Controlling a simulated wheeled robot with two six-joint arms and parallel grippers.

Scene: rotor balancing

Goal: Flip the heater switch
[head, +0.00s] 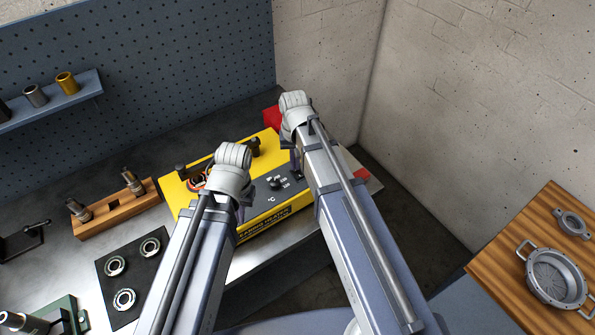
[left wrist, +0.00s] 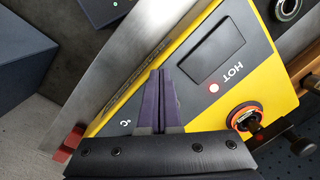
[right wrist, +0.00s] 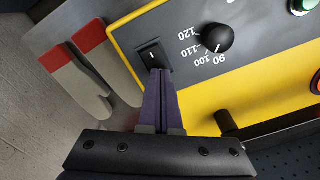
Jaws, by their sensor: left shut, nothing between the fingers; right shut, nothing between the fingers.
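The bearing heater (head: 257,205) is a yellow box with a grey top panel on the bench, partly covered by my arms in the head view. Its black rocker switch (right wrist: 152,55), marked with a white line, shows in the right wrist view beside the dial (right wrist: 218,38). My right gripper (right wrist: 157,71) is shut and empty, its fingertips at the switch's near edge; I cannot tell whether they touch. The head view hides both fingertips.
A wooden block with metal parts (head: 118,212) and a black mat with bearing rings (head: 130,265) lie left of the heater. Grey pieces with red bands (right wrist: 88,80) lie beside the heater. A wooden table (head: 500,262) with metal housings stands at right.

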